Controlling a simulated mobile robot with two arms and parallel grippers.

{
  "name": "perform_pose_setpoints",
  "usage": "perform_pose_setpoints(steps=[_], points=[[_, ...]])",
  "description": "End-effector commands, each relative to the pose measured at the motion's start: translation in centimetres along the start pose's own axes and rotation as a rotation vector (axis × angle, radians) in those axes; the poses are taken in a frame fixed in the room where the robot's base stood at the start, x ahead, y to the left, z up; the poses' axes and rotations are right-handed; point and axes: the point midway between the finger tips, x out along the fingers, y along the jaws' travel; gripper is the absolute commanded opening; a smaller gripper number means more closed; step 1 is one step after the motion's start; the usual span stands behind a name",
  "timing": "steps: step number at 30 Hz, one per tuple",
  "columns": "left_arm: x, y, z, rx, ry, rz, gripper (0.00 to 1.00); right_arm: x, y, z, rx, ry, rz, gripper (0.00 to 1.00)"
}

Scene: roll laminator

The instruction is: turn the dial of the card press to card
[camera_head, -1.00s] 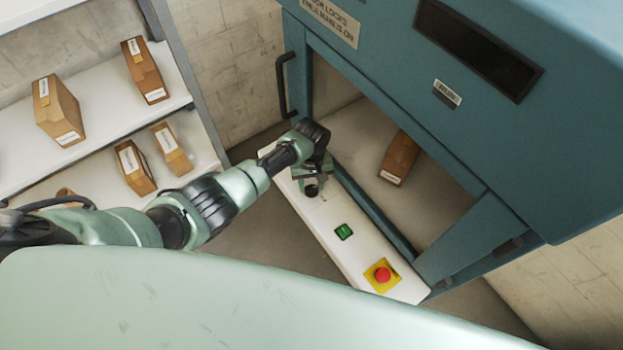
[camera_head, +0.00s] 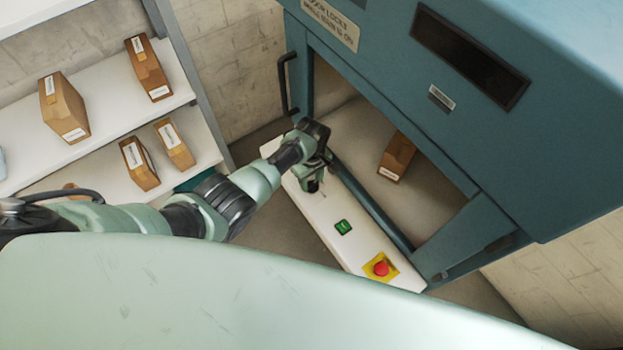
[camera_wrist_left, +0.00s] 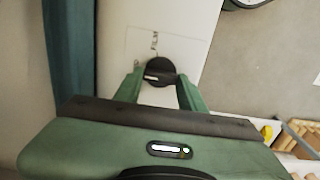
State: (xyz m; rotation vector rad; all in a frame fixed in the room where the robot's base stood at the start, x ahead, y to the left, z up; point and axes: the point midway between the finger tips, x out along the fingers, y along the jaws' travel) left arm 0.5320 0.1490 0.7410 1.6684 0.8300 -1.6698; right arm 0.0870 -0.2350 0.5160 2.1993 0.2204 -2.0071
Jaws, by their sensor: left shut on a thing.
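The dial (camera_wrist_left: 161,68) is a round black knob on the white control panel (camera_wrist_left: 137,28) of the blue-green press (camera_head: 400,75). A light mark shows on the knob's lower left. Small printed marks sit around it, too small to read. My left gripper (camera_wrist_left: 160,88) has its two green fingers on either side of the knob, shut on it. In the head view my left gripper (camera_head: 312,182) is at the far left end of the panel and mostly hides the dial. My right gripper is not in view.
The panel also carries a green button (camera_head: 343,227) and a red stop button (camera_head: 381,268) on a yellow plate. A brown box (camera_head: 397,157) lies inside the press opening. A black door handle (camera_head: 287,85) is beside my wrist. Shelves (camera_head: 110,105) with boxes stand at left.

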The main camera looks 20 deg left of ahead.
Motion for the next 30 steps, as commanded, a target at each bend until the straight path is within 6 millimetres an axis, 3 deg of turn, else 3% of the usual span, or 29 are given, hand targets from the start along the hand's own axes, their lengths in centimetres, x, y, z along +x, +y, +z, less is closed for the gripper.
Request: perform_pose_setpoints(steps=[7, 8, 10, 21, 30], points=[[-0.1, 0.0, -0.1, -0.004, 0.001, 0.001, 0.0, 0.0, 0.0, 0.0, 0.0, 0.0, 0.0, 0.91], [-0.1, 0.0, -0.1, -0.004, 0.001, 0.001, 0.43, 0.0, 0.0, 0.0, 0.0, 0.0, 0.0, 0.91], [-0.1, 0.0, -0.1, -0.004, 0.001, 0.001, 0.62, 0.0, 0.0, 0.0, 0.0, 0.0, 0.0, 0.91], [-0.4, 0.1, -0.1, -0.001, 0.0, 0.002, 0.62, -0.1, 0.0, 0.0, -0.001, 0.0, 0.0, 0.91], [-4.7, 0.1, -0.1, -0.003, 0.001, 0.005, 0.62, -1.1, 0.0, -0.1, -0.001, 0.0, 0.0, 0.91]])
